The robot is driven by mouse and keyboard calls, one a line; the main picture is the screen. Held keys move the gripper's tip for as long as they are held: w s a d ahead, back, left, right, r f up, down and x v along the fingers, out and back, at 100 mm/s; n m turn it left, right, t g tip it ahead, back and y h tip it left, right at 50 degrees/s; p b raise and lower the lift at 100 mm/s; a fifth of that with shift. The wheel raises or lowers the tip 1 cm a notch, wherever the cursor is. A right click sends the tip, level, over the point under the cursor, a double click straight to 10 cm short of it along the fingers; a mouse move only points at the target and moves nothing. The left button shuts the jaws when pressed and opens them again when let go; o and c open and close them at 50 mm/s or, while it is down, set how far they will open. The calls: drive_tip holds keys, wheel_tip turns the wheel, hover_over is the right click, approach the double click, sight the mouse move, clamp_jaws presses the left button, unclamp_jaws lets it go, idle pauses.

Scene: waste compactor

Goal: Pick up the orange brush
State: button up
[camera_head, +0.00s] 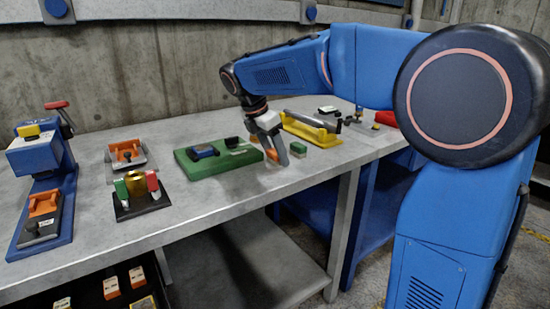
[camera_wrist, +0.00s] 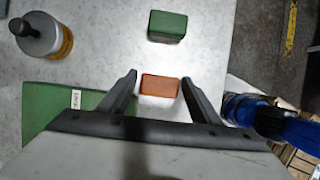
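The orange brush shows in the wrist view as a small orange block (camera_wrist: 159,87) on the grey worktop, between the two fingers of my gripper (camera_wrist: 159,80). The fingers are apart, with a narrow gap on each side of the block. In the head view my gripper (camera_head: 274,152) points down at the worktop, just right of the green board. There its fingers largely hide the brush. I cannot tell the exact height of the fingertips above the worktop.
A green block (camera_head: 298,149) stands close to the right of my gripper; it also shows in the wrist view (camera_wrist: 168,26). The green board (camera_head: 205,170) with dark parts lies left. A yellow holder (camera_head: 310,131) is behind. The worktop's front edge (camera_head: 250,199) is near.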

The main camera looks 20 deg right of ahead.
drive_tip(key=c, duration=0.8)
wheel_tip(320, 180, up, 10)
drive_tip(key=shift+r, duration=0.1)
